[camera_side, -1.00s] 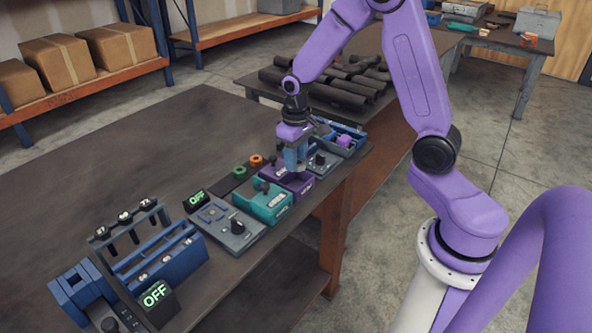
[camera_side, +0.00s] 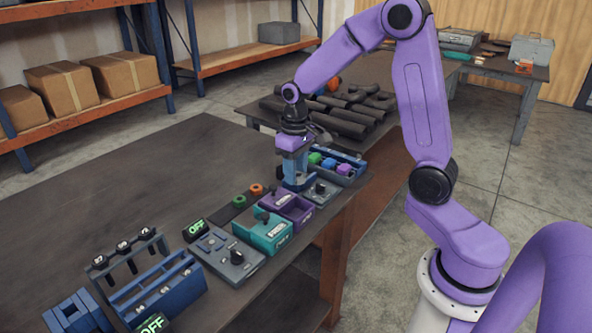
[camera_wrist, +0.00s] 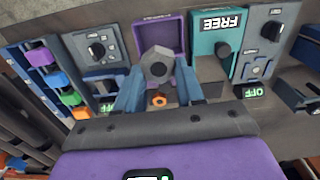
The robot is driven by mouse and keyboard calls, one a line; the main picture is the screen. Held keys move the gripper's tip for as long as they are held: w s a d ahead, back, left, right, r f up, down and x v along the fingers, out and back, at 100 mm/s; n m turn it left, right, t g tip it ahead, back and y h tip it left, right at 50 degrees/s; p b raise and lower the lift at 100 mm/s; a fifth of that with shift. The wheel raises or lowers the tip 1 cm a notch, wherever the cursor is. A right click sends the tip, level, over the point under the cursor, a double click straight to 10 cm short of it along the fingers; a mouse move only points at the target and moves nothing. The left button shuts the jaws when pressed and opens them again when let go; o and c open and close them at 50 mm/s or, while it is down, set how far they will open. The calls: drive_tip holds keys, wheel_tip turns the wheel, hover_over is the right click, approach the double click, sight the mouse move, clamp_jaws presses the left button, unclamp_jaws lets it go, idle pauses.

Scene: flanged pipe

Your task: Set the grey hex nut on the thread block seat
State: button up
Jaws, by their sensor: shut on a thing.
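The grey hex nut (camera_wrist: 158,66) is held between the blue fingertips of my gripper (camera_wrist: 160,82) in the wrist view. It hangs in front of the open purple tray (camera_wrist: 174,20). In the side view my gripper (camera_side: 296,182) points down beside the purple tray (camera_side: 298,210), near the grey knob panel (camera_side: 326,193). The nut cannot be made out there, and its height above the surface is hard to judge. I cannot tell which part is the thread block seat.
The teal box (camera_side: 268,238) stands beside the purple tray. The blue bin (camera_side: 352,180) with coloured pieces is on the other side. An orange nut (camera_side: 256,189) and a green nut (camera_side: 239,201) lie behind. The dark table (camera_side: 120,205) is clear at left.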

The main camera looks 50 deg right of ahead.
drive_tip(key=w+a+f, duration=0.3)
drive_tip(key=w+a, duration=0.4)
drive_tip(key=a, duration=0.3)
hover_over(210, 241)
wheel_tip(210, 241, down, 4)
drive_tip(key=shift+f, duration=0.25)
drive_tip(key=shift+f, duration=0.2)
drive_tip(key=shift+f, duration=1)
drive_tip(key=shift+f, duration=0.5)
idle(0.4)
drive_tip(key=o, duration=1.6)
